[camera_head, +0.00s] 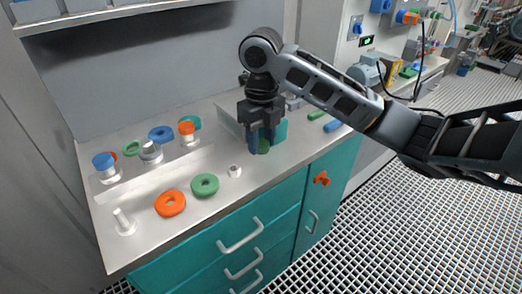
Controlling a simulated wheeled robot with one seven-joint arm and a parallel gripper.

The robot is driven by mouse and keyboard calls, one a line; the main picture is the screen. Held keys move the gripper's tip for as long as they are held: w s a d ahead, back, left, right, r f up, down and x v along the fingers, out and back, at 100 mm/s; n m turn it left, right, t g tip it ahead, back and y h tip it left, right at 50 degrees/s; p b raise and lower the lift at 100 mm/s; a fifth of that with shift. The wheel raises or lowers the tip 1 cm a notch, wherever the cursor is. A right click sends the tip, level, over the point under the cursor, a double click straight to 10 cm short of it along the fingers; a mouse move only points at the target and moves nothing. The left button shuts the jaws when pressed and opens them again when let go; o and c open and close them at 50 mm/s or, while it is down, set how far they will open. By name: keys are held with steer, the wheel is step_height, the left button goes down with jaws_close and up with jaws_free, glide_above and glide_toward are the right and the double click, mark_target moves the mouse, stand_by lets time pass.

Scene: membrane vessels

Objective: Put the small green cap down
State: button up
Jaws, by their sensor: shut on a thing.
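My gripper (261,146) points down over the right part of the metal worktop. Its blue fingers are shut on a small dark green piece, the small green cap (264,147), which shows between the fingertips. The fingers hide part of the cap. It is low over the worktop, and I cannot tell whether it touches the surface.
A teal block (280,132) stands close behind my gripper. A small white fitting (234,171), green ring (204,185) and orange ring (171,203) lie to the left. Several capped vessels stand at the back left. The worktop (240,200) is clear towards its front edge.

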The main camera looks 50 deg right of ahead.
mark_target(261, 143)
steer(key=shift+f, duration=2.05)
steer(key=shift+f, duration=0.2)
steer(key=o, duration=1.2)
steer(key=shift+r, duration=0.1)
step_height(261, 143, up, 12)
steer(key=shift+r+p, duration=0.15)
steer(key=shift+p, duration=0.4)
